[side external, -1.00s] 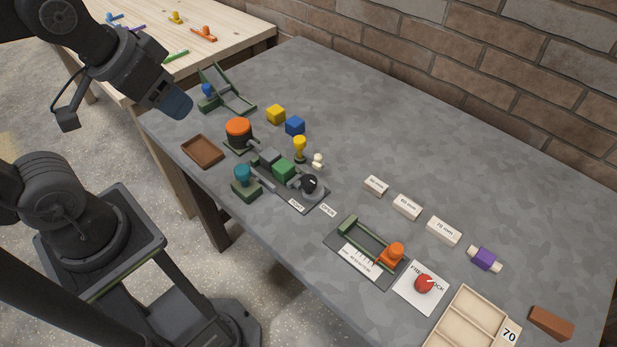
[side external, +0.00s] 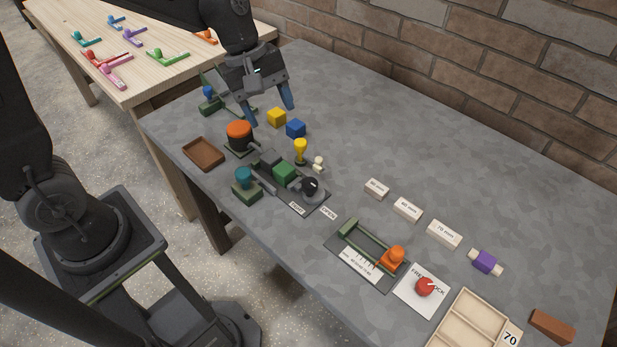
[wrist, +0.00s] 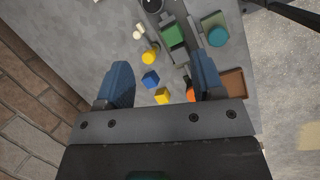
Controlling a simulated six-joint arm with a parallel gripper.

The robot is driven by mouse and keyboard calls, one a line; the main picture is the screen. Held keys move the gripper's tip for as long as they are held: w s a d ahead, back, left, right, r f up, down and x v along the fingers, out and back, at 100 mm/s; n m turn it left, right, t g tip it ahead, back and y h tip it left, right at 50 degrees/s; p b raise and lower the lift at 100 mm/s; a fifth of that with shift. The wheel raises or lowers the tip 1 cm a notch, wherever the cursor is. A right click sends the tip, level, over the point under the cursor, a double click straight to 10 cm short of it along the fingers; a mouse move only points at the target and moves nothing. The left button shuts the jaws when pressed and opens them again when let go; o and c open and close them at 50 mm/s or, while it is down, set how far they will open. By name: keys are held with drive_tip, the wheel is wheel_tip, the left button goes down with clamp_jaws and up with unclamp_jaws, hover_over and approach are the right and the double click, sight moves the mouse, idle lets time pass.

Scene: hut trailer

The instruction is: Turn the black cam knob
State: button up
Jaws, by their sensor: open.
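The black cam knob (side external: 310,186) sits at the right end of a dark plate (side external: 290,204) marked with "TIGHT" and "OPEN" labels. A green block (side external: 284,172) is on the same fixture, left of the knob. In the wrist view the knob (wrist: 152,5) is at the top edge, partly cut off. My gripper (side external: 271,115) is open and empty, above the table's back left part, near the yellow and blue cubes and well away from the knob. Its blue fingers show apart in the wrist view (wrist: 160,78).
Close to my gripper are a yellow cube (side external: 277,117), a blue cube (side external: 296,129), an orange-topped post (side external: 239,135) and a yellow knob (side external: 300,148). A teal knob (side external: 244,178) stands beside the fixture. The table's right back area is clear. A brick wall runs behind.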

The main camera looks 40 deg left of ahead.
sight(309, 182)
drive_tip(key=w+d+f+n, duration=0.1)
drive_tip(key=d+f, duration=0.1)
drive_tip(key=f, duration=0.4)
drive_tip(key=w+d+f+n, duration=0.1)
drive_tip(key=d+f+n, duration=0.1)
drive_tip(key=f, duration=0.4)
drive_tip(key=w+d+f+n+g+h, duration=0.1)
drive_tip(key=d+f, duration=0.1)
drive_tip(key=f, duration=0.4)
drive_tip(key=shift+w, duration=0.35)
drive_tip(key=c, duration=0.9)
